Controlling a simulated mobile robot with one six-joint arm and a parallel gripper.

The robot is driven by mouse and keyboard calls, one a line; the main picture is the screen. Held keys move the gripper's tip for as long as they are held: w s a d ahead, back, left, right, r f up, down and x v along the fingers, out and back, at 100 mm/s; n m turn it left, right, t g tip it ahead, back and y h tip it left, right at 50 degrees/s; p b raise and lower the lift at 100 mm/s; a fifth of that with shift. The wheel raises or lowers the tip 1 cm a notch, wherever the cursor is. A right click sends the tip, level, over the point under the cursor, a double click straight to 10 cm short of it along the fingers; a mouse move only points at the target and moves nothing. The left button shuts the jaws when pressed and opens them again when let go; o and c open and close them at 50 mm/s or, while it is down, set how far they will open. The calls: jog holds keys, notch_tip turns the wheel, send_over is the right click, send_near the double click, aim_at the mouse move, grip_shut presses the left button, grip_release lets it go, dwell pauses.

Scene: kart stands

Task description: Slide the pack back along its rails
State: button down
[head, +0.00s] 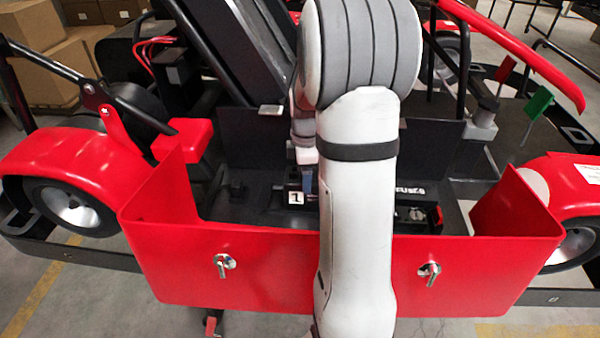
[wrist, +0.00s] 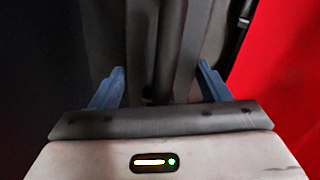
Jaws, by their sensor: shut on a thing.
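My gripper shows in the wrist view (wrist: 160,88) with its two blue fingers set apart, shut on a dark grey part of the pack (wrist: 170,45) between them. In the head view my own arm covers most of the gripper and the pack. Only a bit of a blue finger (head: 308,182) shows left of the arm, low in the kart's open bay. The rails and how far along them the pack sits cannot be made out.
A red front panel (head: 270,265) with two silver latches stands before the bay. A white label with a 1 (head: 296,198) is left of my arm. Black frame bars, red fenders (head: 70,165) and a green flag (head: 538,102) flank the bay. Boxes (head: 55,65) stand behind left.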

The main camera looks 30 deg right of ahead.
jog(key=shift+c, duration=0.6)
grip_release()
jog(key=shift+r, duration=0.1)
